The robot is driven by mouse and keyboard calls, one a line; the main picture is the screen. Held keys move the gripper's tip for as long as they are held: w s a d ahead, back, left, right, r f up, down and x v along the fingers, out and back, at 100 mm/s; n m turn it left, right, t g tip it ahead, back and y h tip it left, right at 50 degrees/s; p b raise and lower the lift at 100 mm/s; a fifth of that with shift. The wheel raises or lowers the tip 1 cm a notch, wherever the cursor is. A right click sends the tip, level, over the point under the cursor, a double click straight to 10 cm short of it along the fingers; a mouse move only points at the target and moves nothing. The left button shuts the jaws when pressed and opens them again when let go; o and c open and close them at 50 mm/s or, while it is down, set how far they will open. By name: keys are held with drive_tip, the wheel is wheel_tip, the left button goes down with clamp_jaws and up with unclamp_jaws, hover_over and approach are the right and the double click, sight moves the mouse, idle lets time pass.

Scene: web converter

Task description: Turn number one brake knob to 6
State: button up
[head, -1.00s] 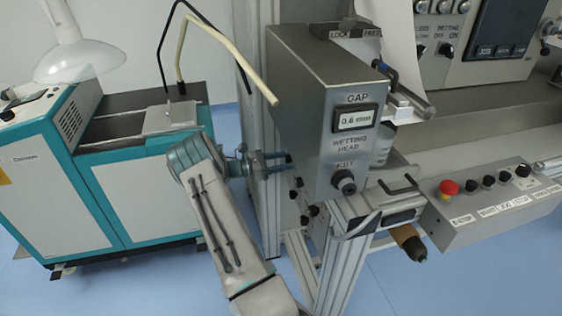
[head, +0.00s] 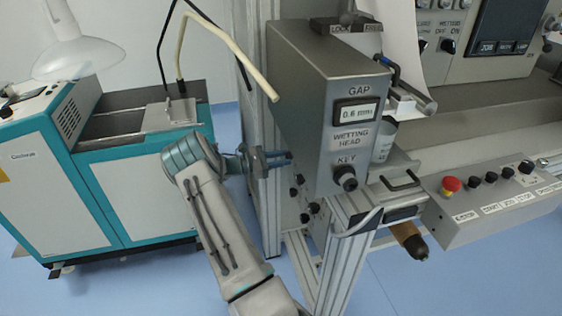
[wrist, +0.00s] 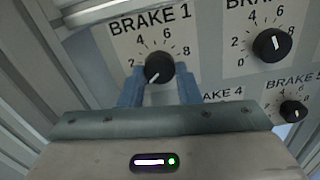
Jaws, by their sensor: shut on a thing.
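The Brake 1 knob (wrist: 158,67) is black and round with a white pointer line, on a grey panel in the wrist view. Its pointer aims to the lower left, below the printed 2, far from the 6 (wrist: 166,34). The 0 of this dial is hidden behind a finger. My gripper (wrist: 159,82) is shut on the knob, with one blue finger on each side of it. In the head view my gripper (head: 288,159) reaches the left side of the grey control box (head: 300,95); the Brake 1 knob cannot be made out there.
Another brake knob (wrist: 272,45) is at the upper right in the wrist view, and a lower knob (wrist: 293,110) is at the right. In the head view, a metal post (head: 266,215) stands close to my gripper, and a teal-and-white cabinet (head: 110,190) is at the left.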

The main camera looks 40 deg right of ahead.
drive_tip(key=shift+r+m+b, duration=0.15)
drive_tip(key=shift+m+b, duration=6.95)
drive_tip(key=shift+m, duration=0.55)
drive_tip(key=shift+r+m+b, duration=0.1)
drive_tip(key=shift+m+b, duration=7)
drive_tip(key=shift+m, duration=0.55)
drive_tip(key=o, duration=1)
drive_tip(key=shift+r, duration=0.1)
